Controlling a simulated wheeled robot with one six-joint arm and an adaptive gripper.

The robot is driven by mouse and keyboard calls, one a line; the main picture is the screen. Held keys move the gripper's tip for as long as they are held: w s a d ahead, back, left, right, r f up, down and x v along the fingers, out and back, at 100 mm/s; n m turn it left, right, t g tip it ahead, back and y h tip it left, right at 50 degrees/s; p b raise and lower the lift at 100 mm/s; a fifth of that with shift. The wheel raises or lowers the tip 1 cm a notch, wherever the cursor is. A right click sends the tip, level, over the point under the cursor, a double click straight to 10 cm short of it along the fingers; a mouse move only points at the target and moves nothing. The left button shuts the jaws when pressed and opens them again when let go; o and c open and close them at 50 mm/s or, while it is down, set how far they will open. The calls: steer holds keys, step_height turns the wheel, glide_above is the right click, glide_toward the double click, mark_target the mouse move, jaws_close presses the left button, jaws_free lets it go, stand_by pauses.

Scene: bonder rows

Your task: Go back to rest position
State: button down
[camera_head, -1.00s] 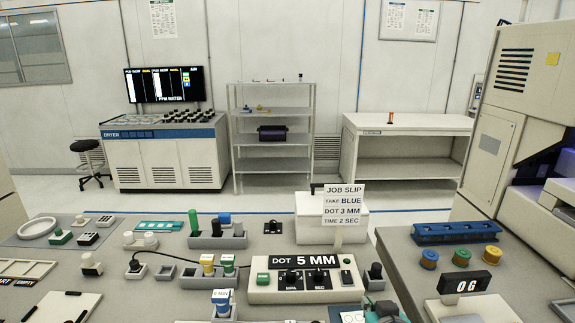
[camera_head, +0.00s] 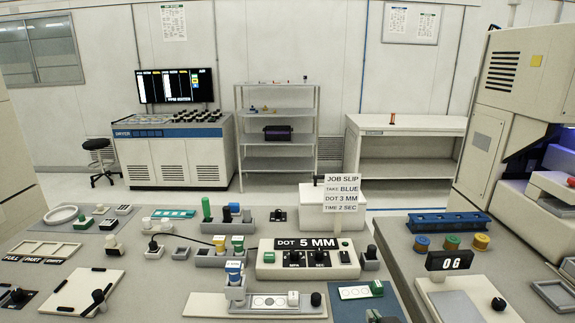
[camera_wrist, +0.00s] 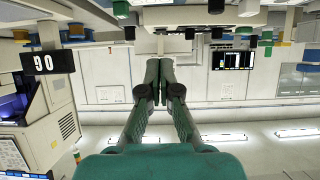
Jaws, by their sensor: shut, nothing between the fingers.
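My green gripper (camera_wrist: 159,68) shows in the wrist view, which is upside down. Its two fingers meet at the tips, with nothing between them. The fingers point out over the room, toward the white back wall, and touch nothing that I can see. In the head view I cannot clearly make out the gripper. The bench (camera_head: 140,285) lies in front of me there, with the job slip sign (camera_head: 343,194) and the DOT 5 MM control box (camera_head: 268,270) on it.
Several syringes and holders stand on the bench, including a blue-topped one (camera_head: 234,273). A blue rack (camera_head: 448,222) and coloured spools (camera_head: 452,241) stand at right, beside a large machine (camera_head: 510,95). Shelves (camera_head: 277,150) and a white table (camera_head: 405,125) stand along the back wall.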

steer(key=s+f+t, duration=0.1)
steer(key=s+f, duration=1.3)
steer(key=s, duration=0.5)
steer(key=s+r+t, duration=0.1)
steer(key=s+r, duration=0.2)
steer(key=s, duration=2.1)
steer(key=shift+r, duration=0.15)
